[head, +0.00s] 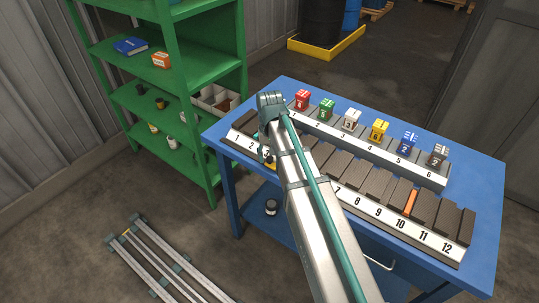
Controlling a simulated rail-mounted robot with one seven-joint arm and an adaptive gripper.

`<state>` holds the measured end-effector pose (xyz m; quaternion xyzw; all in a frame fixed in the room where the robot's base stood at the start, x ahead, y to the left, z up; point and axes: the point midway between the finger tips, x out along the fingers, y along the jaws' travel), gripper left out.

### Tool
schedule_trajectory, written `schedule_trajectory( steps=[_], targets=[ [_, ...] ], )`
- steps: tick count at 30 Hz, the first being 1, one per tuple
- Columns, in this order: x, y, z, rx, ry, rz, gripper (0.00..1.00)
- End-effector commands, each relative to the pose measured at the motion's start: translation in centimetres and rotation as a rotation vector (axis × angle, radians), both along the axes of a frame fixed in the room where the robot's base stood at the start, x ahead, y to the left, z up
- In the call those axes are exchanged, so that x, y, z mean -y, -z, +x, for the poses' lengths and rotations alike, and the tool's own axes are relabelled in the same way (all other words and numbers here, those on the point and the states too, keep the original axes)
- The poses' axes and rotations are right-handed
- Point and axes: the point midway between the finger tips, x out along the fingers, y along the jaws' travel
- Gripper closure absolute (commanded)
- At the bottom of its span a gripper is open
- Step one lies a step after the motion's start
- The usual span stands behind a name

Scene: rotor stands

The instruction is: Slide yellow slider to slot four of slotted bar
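The long slotted bar (400,222) lies along the front of the blue table, with dark raised pieces and a white number strip. The numbers 2, 7, 8, 9, 10, 11 and 12 read clearly. A small yellow piece (268,161), perhaps the yellow slider, shows near the 3, just left of my arm. My gripper (264,152) is at that spot, mostly hidden under my arm. I cannot see its fingertips clearly or tell whether it holds the yellow piece. My arm also hides the bar around slots four to six.
A rear bar (377,153) numbered 1 to 6 carries coloured cubes, including a yellow cube (378,130) at 4. An orange piece (410,202) sits near slot 10. A green shelf (181,60) stands left of the blue table (484,178). The table's right end is clear.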

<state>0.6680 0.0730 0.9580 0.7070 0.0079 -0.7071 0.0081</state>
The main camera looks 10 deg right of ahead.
Motion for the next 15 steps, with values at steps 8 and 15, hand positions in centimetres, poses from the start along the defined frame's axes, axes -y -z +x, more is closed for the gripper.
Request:
schedule_trajectory(
  steps=[8, 15],
  targets=[
    [0.0, 0.0, 0.0, 0.0, 0.0, 0.0, 0.49],
    [0.0, -1.9, 0.1, 0.002, 0.0, 0.0, 0.49]
  ],
)
